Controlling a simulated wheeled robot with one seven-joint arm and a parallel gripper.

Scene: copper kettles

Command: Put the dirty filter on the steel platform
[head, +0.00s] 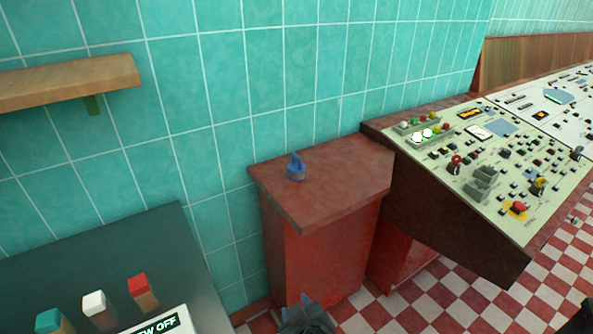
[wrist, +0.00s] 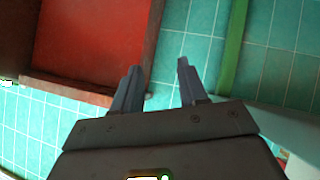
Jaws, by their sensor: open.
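My gripper (head: 307,318) shows at the bottom edge of the head view, low in front of the red cabinet. In the wrist view its two fingers (wrist: 158,82) are apart with nothing between them. A small blue object with an upright part (head: 296,168) stands on the cabinet top, above and apart from my gripper. I cannot tell whether it is the dirty filter. I cannot make out a steel platform for certain; a dark grey surface (head: 120,248) lies at the lower left of the head view.
The red cabinet (head: 318,245) stands against a teal tiled wall. A control console (head: 480,165) with knobs and buttons is at the right. A wooden shelf (head: 70,82) is at upper left. Coloured blocks, including a red-topped one (head: 139,288), stand at lower left. Checkered floor (head: 440,300) shows at lower right.

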